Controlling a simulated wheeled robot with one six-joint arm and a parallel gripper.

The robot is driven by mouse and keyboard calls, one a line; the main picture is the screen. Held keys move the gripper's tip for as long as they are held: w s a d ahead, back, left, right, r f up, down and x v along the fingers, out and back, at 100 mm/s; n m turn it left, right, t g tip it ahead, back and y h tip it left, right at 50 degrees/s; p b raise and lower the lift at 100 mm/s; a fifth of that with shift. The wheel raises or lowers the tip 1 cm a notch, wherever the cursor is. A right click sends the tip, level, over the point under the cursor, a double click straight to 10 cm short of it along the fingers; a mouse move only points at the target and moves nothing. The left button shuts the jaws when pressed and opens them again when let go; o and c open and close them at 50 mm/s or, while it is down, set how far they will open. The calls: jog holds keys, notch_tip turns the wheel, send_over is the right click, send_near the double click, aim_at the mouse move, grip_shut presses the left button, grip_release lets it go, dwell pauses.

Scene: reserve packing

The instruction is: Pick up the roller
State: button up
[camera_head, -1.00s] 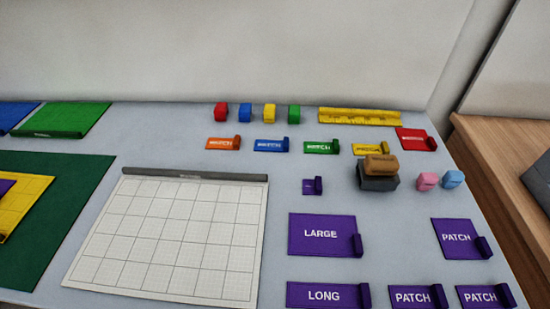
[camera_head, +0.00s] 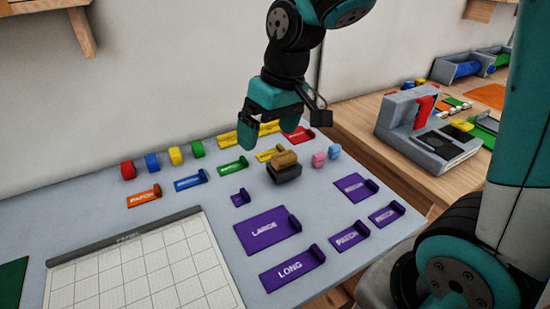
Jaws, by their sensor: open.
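The roller (camera_head: 284,159) is a brown rounded block, seen in the head view right of the table's middle. It rests on a dark grey stand (camera_head: 286,175). My gripper (camera_head: 270,132) is teal and points down, with its two fingers apart and nothing between them. In the picture it is just above and slightly left of the roller, apart from it. Its exact height over the table is hard to tell.
Pink (camera_head: 319,159) and light blue (camera_head: 334,151) blocks stand close right of the roller. Purple plates (camera_head: 268,230) lie in front. A gridded board (camera_head: 140,270) lies front left. A grey machine (camera_head: 425,130) stands on the wooden bench.

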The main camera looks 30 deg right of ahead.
jog(key=w+d+f+m+h+p, duration=0.2)
jog(key=w+d+f+m, duration=0.15)
jog(key=w+d, duration=0.8)
jog(key=p, duration=0.4)
send_near(284, 155)
notch_tip(284, 155, down, 5)
jog(key=shift+d+f, duration=0.1)
jog(key=shift+d, duration=0.05)
jog(key=shift+w+a+f+p, duration=0.15)
jog(key=shift+f+p, duration=0.3)
jog(key=shift+f, duration=0.5)
jog(key=shift+w+f+p, duration=0.2)
jog(key=shift+f+p, duration=0.2)
jog(key=shift+f, duration=0.55)
jog(key=shift+w+a+f+p, duration=0.15)
jog(key=shift+f+p, duration=0.3)
jog(key=shift+f, duration=0.5)
jog(key=c, duration=0.9)
